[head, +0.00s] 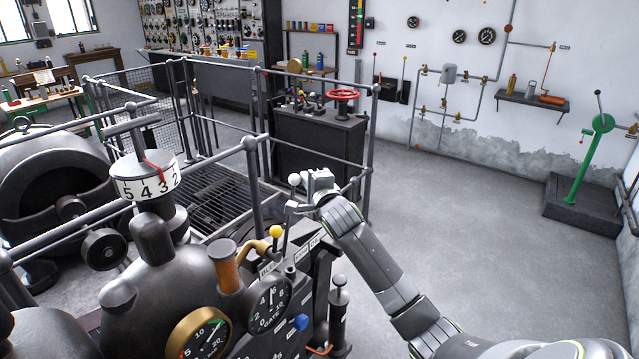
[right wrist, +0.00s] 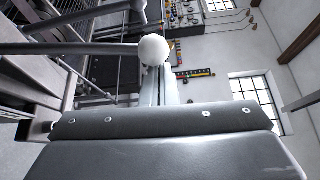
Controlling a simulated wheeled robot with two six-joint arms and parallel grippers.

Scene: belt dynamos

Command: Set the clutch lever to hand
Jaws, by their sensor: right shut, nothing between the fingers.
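A thin lever with a white ball knob (head: 294,180) stands up from the machine's control panel, in the middle of the head view. The knob also shows in the right wrist view (right wrist: 153,50), right at the fingertips. My right gripper (head: 304,203) is shut and empty, just to the right of this lever's upper end; I cannot tell whether it touches. Small label plates (head: 301,255) sit at the lever's foot, too small to read surely. A shorter lever with a yellow ball knob (head: 276,232) stands beside it. My left gripper is out of view.
Gauges (head: 268,305), a copper-coloured cylinder (head: 226,268) and a numbered white drum (head: 146,180) crowd the machine. Metal railings (head: 250,150) run behind the lever. A black cabinet with a red handwheel (head: 343,95) stands beyond. Open floor (head: 450,220) lies to the right.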

